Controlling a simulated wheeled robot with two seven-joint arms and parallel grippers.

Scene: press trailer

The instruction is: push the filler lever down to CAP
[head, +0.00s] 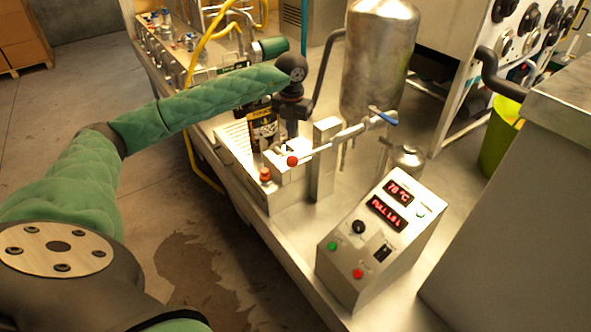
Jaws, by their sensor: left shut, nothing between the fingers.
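A thin rod with a red ball end (292,161), which looks like the filler lever, reaches left from a steel block on the trailer bench. The rod lies close to level. Behind it stands a small black and yellow labelled item (262,128); its print is too small to read, and I cannot make out a CAP mark. My left gripper (291,127) points down from the dark wrist, above and behind the red ball, apart from it in the picture. It is shut and empty; its fingertips are hard to make out. My right gripper is not in view.
A control box (375,240) with red displays and buttons stands at the front right. A steel tank (380,55) and a pipe with a blue handle (385,117) stand behind the lever. An orange-red knob (265,174) sits at the block's left. A grey cabinet (520,220) fills the right.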

